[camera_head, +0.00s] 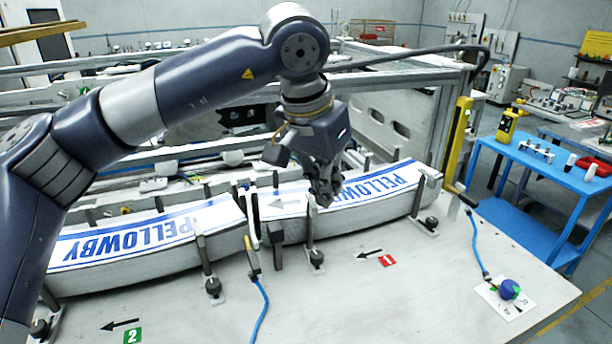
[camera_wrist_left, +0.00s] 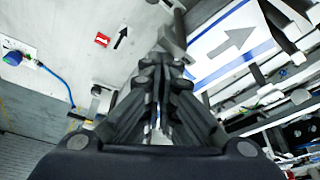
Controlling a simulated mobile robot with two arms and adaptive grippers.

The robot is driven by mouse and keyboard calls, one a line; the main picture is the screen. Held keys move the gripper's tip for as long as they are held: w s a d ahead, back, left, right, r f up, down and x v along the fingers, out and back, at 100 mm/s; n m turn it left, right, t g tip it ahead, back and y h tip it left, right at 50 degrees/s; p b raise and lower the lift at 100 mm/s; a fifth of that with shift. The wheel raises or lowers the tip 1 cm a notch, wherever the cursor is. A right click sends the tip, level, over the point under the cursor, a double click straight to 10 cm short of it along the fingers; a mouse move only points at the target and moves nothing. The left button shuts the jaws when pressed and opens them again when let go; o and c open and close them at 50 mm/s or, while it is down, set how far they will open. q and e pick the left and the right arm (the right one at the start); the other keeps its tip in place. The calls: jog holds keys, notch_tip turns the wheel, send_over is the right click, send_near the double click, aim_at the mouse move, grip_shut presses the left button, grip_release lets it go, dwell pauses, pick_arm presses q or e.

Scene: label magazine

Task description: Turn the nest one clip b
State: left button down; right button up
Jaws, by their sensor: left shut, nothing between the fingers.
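The right curved grey nest (camera_head: 385,213), beside the red tag 1 (camera_head: 388,260), holds a white label (camera_head: 372,187) with blue lettering. Upright clips with dark knobs at their feet line its front: a middle one (camera_head: 310,232) and a right one (camera_head: 417,202). No letter shows on them, so I cannot tell which is clip b. My left gripper (camera_head: 323,198) is shut and empty, pointing down at the label's left part, just behind the middle clip. In the left wrist view its fingers (camera_wrist_left: 163,65) are together beside the label (camera_wrist_left: 232,45); contact is unclear. My right gripper is not in view.
A left nest (camera_head: 150,272) with its own label lies by the green tag 2 (camera_head: 132,336). A blue knob (camera_head: 509,289) sits on a white plate at the right, with a blue cable. A yellow post (camera_head: 457,140) and a blue table (camera_head: 545,165) stand beyond. The front table top is mostly clear.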

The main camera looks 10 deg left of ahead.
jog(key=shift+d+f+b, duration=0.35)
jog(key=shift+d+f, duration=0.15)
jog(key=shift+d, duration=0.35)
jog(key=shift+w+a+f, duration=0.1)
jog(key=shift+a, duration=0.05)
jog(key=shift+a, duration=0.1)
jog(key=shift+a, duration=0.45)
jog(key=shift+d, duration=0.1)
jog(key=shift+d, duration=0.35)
